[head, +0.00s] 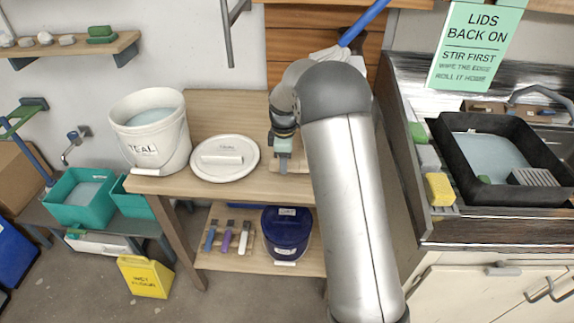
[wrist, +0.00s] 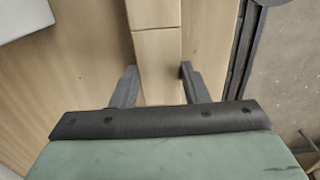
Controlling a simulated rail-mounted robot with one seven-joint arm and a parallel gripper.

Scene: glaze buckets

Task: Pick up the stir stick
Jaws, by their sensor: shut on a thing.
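In the wrist view, a pale wooden stir stick (wrist: 155,55) runs up the picture between the two dark fingers of my gripper (wrist: 158,76). The fingers are shut on its sides. Its wood is close in colour to the bench top below, and its near end is hidden behind the dark bar and green body of my gripper. In the head view, my gripper (head: 283,160) points down at the wooden bench, just right of the white lid. The stick cannot be made out clearly there, and my arm covers the bench to the right.
A white bucket (head: 150,130) labelled TEAL, holding pale liquid, stands open at the bench's left end. The white lid (head: 225,172) lies beside it. A blue bucket (head: 286,236) and several handled tools sit on the shelf below. A sink tray (head: 440,150) is at right.

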